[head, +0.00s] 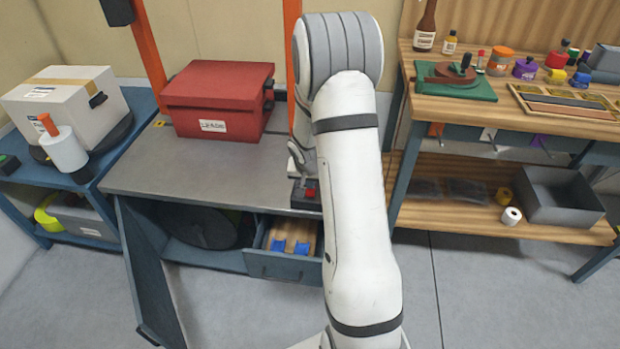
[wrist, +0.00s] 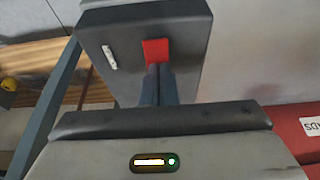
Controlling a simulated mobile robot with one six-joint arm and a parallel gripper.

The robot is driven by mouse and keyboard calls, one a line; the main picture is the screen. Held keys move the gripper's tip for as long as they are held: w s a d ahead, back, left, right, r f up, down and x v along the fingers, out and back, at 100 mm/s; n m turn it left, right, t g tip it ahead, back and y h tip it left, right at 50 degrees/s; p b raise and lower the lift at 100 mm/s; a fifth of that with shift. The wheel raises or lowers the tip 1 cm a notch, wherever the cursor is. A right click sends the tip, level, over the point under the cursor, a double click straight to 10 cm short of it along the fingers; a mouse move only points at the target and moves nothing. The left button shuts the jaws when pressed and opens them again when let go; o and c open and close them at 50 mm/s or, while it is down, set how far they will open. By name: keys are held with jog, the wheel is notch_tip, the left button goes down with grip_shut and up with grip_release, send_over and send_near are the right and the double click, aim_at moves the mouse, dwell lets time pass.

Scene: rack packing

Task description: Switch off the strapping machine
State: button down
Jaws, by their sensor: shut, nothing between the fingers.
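The strapping machine appears as a grey-topped bench (head: 150,170) with orange upright posts (head: 148,50). A dark switch box (head: 297,197) with a red switch (head: 310,192) sits at the bench's front right edge. In the wrist view the dark box (wrist: 190,55) shows the red switch (wrist: 155,50) and a white mark beside it. My gripper (wrist: 158,72) is shut and empty, its fingertips right at the lower edge of the red switch; I cannot tell whether they touch it. In the head view my arm partly hides the gripper.
A red case (head: 215,105) stands on the bench behind the box. An open drawer (head: 285,262) with blue items juts out below. A wooden workbench (head: 510,120) with tools and bottles is at right; a white carton (head: 60,105) is on a blue table at left.

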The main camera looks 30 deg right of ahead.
dwell(0.3)
jog(key=shift+w+f+b, duration=0.1)
jog(key=shift+f+b, duration=0.15)
jog(key=shift+b, duration=0.2)
jog(key=shift+r, duration=0.1)
jog(key=shift+s+a+f+b, duration=0.2)
jog(key=shift+s+a+b, duration=0.05)
jog(key=shift+s+b, duration=0.3)
jog(key=shift+s+a+r, duration=0.1)
jog(key=shift+s+a, duration=0.1)
jog(key=shift+r, duration=0.55)
jog(key=p+v, duration=0.3)
jog(key=v, duration=1)
jog(key=shift+w+d, duration=0.15)
jog(key=shift+w, duration=0.1)
